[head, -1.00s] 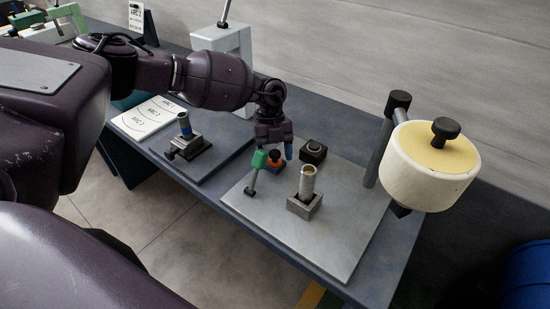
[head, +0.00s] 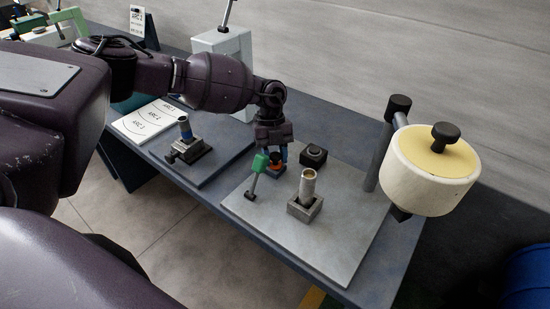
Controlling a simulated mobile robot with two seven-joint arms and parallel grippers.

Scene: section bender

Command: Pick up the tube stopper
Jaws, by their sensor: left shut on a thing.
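The tube stopper (head: 276,162), a small orange piece with a dark top, is in the head view on the far left part of the light grey plate. It sits at a small dark base (head: 275,171). My left gripper (head: 274,154) points down over it, shut on it, with the fingers on either side. The fingers and the green-headed lever hide part of the stopper. My right gripper is not in view.
A green-headed lever (head: 257,168) stands close in front of the gripper. A black block (head: 313,156) is just right of it. A metal tube (head: 308,185) stands upright in a grey holder (head: 304,208). A large cream roller (head: 432,172) is farther right. The plate's front (head: 325,245) is clear.

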